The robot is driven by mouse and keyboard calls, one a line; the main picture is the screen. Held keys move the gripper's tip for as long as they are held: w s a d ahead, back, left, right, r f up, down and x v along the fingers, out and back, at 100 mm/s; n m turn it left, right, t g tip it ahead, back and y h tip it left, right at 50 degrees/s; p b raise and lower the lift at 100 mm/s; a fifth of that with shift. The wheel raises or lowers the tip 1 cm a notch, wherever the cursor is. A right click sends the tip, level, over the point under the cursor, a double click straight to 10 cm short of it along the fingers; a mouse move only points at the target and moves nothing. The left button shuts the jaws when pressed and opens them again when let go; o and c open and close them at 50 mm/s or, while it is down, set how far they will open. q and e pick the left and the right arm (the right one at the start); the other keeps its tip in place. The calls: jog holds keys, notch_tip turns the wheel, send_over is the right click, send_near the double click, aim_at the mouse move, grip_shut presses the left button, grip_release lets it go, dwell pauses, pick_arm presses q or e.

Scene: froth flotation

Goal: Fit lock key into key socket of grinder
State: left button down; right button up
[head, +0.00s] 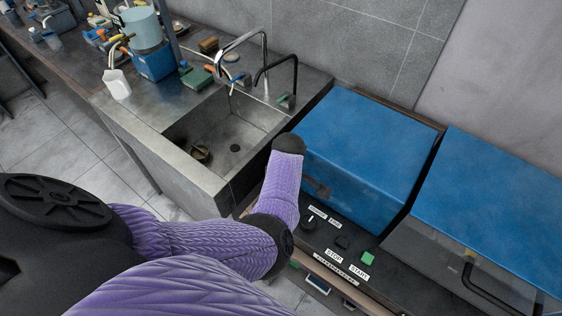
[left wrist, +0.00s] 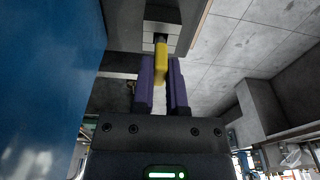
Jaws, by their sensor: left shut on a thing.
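The yellow lock key (left wrist: 161,58) is between the two purple fingers of my left gripper (left wrist: 162,72), which is shut on it in the left wrist view. The key points up the picture, its narrow dark tip overlapping a pale grey block (left wrist: 178,27). I cannot tell whether the tip touches or enters it. The grinder in the head view has a blue cover (head: 365,150) and a dark front panel (head: 325,237) with a green button and START and STOP labels. I cannot make out the key socket for certain. My left arm hides its own gripper in the head view. My right gripper is not in view.
A metal sink (head: 232,135) with a tap stands left of the grinder. A second blue-covered machine (head: 500,200) stands at the right. The bench (head: 45,38) at the upper left holds several bottles and tools. Tiled floor (head: 60,125) is open at the left.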

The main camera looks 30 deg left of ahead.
pick_arm(q)
jog(key=shift+f+b, duration=0.55)
jog(key=shift+f, duration=0.15)
jog(key=c, duration=0.6)
grip_release()
jog(key=r+p, duration=0.1)
jog(key=r, duration=0.2)
jog(key=r+p, duration=0.1)
jog(key=r, duration=0.2)
jog(key=d+r+p, duration=0.1)
jog(key=r, duration=0.3)
